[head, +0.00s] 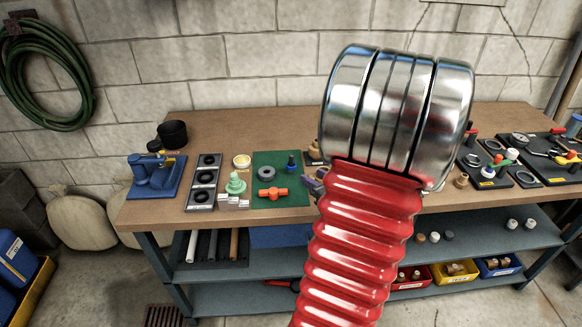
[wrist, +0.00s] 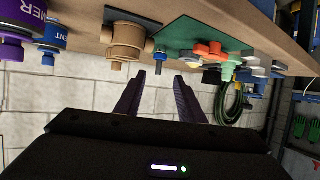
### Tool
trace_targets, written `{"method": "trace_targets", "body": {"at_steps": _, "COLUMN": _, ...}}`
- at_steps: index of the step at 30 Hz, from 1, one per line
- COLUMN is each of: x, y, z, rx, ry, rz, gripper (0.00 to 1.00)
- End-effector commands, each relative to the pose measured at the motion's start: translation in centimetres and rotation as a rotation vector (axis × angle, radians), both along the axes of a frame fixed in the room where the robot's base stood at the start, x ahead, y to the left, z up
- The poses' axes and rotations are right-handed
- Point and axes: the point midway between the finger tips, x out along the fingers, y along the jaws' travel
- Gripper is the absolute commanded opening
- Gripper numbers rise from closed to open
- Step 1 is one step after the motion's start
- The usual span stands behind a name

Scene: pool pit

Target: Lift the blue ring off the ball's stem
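In the head view a small blue piece (head: 291,167) stands upright near the right side of the green mat (head: 264,160). It is too small to tell the ring from the ball and stem. In the wrist view, which is upside down, the blue piece (wrist: 158,57) stands beyond the fingertips and between their lines, apart from them. My gripper (wrist: 157,80) is open and empty, with two dark purple fingers. In the head view my red bellows arm hides most of the gripper; a purplish part shows at the arm's left edge.
An orange valve body (head: 272,193), a grey ring (head: 267,173) and a pale green part (head: 236,184) lie left of the blue piece. A tan stepped part (wrist: 127,40) stands close beside it. Blue and purple containers (wrist: 53,35) are farther along the bench.

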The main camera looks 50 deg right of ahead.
Motion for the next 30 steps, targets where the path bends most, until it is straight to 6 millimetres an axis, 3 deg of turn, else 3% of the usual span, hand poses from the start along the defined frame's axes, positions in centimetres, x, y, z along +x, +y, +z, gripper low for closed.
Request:
{"method": "trace_targets", "body": {"at_steps": 18, "x": 6.1, "y": -2.9, "z": -2.8, "rx": 0.002, "ry": 0.001, "rz": 0.003, "gripper": 0.35}}
{"method": "trace_targets", "body": {"at_steps": 30, "x": 6.9, "y": -3.3, "z": -3.1, "rx": 0.000, "ry": 0.000, "rz": 0.001, "gripper": 0.35}}
